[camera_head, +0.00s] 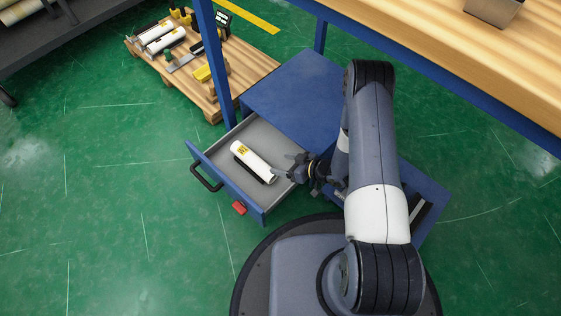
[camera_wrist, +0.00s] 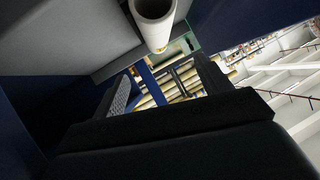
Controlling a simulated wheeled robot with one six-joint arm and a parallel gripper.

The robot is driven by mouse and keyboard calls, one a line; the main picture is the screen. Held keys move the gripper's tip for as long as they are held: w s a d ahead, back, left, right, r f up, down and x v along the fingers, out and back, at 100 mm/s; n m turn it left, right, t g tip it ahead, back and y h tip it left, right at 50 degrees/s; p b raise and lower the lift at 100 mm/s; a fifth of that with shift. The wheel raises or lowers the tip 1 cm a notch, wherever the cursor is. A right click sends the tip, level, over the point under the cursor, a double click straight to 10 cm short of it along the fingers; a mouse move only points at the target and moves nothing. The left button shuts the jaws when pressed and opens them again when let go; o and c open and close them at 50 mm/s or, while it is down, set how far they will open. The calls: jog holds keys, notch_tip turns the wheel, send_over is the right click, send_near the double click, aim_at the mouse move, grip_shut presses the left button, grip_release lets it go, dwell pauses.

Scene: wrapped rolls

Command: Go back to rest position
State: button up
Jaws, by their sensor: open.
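My gripper (camera_head: 283,173) is at the right side of the open grey drawer, close to the near end of a white wrapped roll. The roll (camera_head: 252,160) lies in the drawer (camera_head: 222,174) and has a yellow label at its far end. In the wrist view the roll's open round end (camera_wrist: 153,10) shows at the top, beyond my gripper. My gripper's two fingers (camera_wrist: 165,88) stand apart with nothing between them. I cannot tell from these views whether a finger touches the roll.
The blue drawer cabinet (camera_head: 295,95) stands under the wooden-topped workbench (camera_head: 470,50). A blue bench leg (camera_head: 212,60) rises near the drawer. A wooden pallet (camera_head: 255,68) at the back left holds more rolls and tools. Green floor (camera_head: 110,200) is clear at the left.

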aim_at(257, 159)
jog(key=b+x, duration=0.4)
jog(key=x, duration=0.6)
jog(key=shift+f, duration=0.1)
jog(key=shift+w+a+f, duration=0.2)
jog(key=shift+w+a, duration=0.1)
jog(key=shift+a, duration=0.3)
